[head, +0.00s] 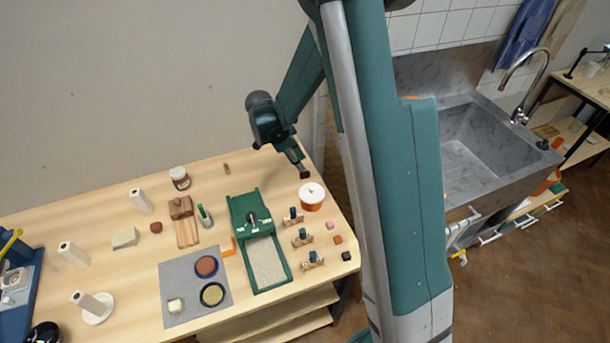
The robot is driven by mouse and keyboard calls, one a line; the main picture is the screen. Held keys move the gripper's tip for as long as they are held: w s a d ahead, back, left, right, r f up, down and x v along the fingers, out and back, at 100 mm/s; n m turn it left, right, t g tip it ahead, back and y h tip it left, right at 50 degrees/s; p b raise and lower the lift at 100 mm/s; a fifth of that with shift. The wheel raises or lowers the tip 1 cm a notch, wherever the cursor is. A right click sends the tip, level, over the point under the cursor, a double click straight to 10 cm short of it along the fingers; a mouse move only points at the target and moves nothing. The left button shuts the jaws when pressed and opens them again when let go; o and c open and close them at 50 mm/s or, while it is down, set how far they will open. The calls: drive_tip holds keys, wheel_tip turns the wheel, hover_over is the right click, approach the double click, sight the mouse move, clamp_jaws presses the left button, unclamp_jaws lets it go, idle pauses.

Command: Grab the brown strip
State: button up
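My gripper (301,169) hangs over the back right of the wooden table, near the white-lidded orange pot. Its fingers are small and dark, and I cannot tell whether they are open or shut or hold anything. No single object is clearly the brown strip. Flat brown wooden slats (187,234) lie at the table's middle left, well to the left of my gripper. A darker brown block (180,207) sits at their back end. A small brownish piece (226,168) stands alone near the back edge.
The orange pot (311,197) stands just in front of my gripper. A green sand tray (247,284), a grey mat (176,272) with round discs, small stands (302,237) and coloured cubes (338,240) crowd the front. A jar (180,178) stands behind the block. The back middle is fairly clear.

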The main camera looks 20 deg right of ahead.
sight(305, 172)
drive_tip(key=shift+d+f, duration=0.15)
drive_tip(key=shift+f, duration=0.1)
drive_tip(key=shift+f, duration=0.1)
drive_tip(key=shift+x, duration=2.5)
drive_tip(key=shift+s, duration=0.1)
drive_tip(key=c, duration=0.7)
